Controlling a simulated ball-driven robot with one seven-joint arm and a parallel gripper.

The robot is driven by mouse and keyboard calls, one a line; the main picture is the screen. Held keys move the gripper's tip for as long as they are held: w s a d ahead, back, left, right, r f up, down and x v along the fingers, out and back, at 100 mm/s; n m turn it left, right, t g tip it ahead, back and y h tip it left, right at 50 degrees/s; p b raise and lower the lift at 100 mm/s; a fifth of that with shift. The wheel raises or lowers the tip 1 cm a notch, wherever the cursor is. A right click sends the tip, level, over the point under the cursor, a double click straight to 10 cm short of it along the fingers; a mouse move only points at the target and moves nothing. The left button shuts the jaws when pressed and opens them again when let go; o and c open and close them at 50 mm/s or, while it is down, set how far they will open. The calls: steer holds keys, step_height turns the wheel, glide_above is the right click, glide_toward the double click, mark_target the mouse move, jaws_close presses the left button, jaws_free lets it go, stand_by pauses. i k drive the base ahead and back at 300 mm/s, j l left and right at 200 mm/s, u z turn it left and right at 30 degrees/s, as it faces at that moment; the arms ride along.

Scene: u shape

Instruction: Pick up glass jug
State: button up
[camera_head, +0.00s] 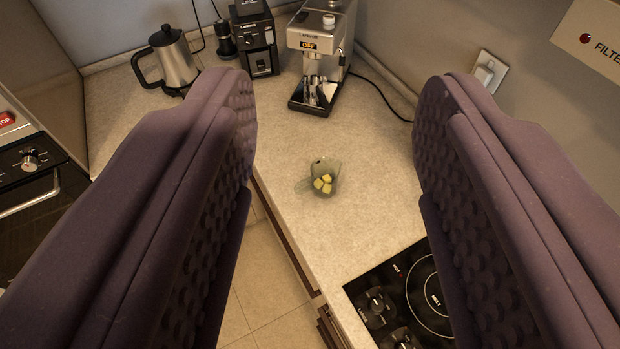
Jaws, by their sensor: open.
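The glass jug (330,166) looks like a small greenish see-through vessel with yellow pieces in it. It stands on the pale counter (375,210), seen from above. My gripper (335,110) is open, with its two dark purple padded fingers wide apart at the left and right of the view. The jug shows between the fingers, farther off and well below them. Nothing is between the pads and nothing touches the jug.
A black cooktop (415,290) lies in front of the jug. An espresso machine (322,55), a coffee grinder (255,40) and a metal kettle (172,60) stand at the back. The counter around the jug is clear.

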mark_target(324, 172)
steer(key=z, duration=0.7)
steer(key=i+j+z, duration=0.15)
steer(key=j+z, duration=0.2)
steer(key=i+j+z, duration=0.1)
steer(key=j+z, duration=0.75)
steer(key=j, duration=1.55)
steer(key=i, duration=0.1)
